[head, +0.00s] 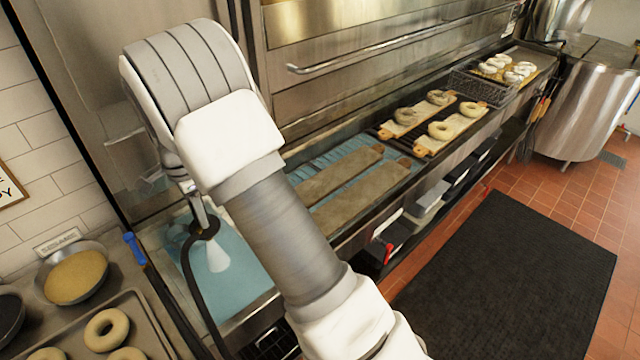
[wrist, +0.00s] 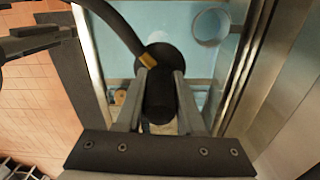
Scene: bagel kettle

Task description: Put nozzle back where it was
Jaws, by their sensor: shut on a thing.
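My gripper (wrist: 158,88) is shut on the black nozzle (wrist: 159,103), whose dark body sits between the two grey fingers in the wrist view. A black hose (wrist: 118,25) curves to it from the top left, near a small gold fitting. In the head view my gripper (head: 199,208) points down over a blue basin (head: 238,285) at the left end of the counter. The nozzle (head: 206,229) shows there as a dark ring-like shape at the fingertips. A pale cone lies just below it; I cannot tell if it is water. My arm hides part of the basin.
Seeds in a bowl (head: 75,277) and a tray of bagels (head: 107,330) stand at the left, near a blue-handled tool (head: 134,248). Long boards (head: 340,175) lie right of my arm, with bagels on boards beyond. A steel oven front (head: 330,70) rises behind. A black mat (head: 510,275) covers the floor.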

